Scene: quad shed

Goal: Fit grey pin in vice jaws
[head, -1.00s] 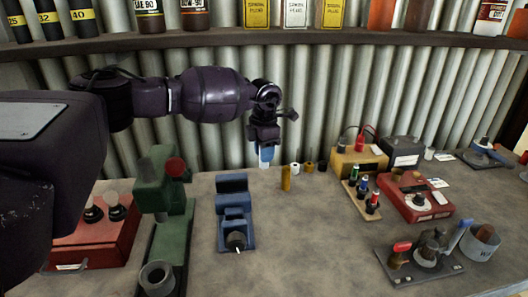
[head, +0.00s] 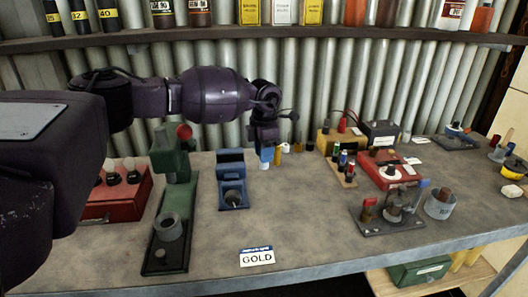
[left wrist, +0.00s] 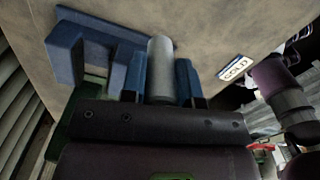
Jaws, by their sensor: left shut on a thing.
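The blue vice (head: 233,195) stands on the bench near the middle of the head view, its dark screw end facing the front. My left gripper (head: 265,158) is just right of the vice's back part, fingers down. In the left wrist view its blue-tipped fingers (left wrist: 160,82) are shut on the grey pin (left wrist: 160,58), a plain cylinder standing out past the fingertips. The pin is apart from the vice jaws; the vice shows to the left of the fingers there (left wrist: 78,50). The pin is hard to make out in the head view. My right gripper is not seen.
A red tester (head: 388,168), a clamp plate (head: 390,216) and a grey cup (head: 440,204) stand to the right. The bench front around the GOLD label (head: 257,256) is clear.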

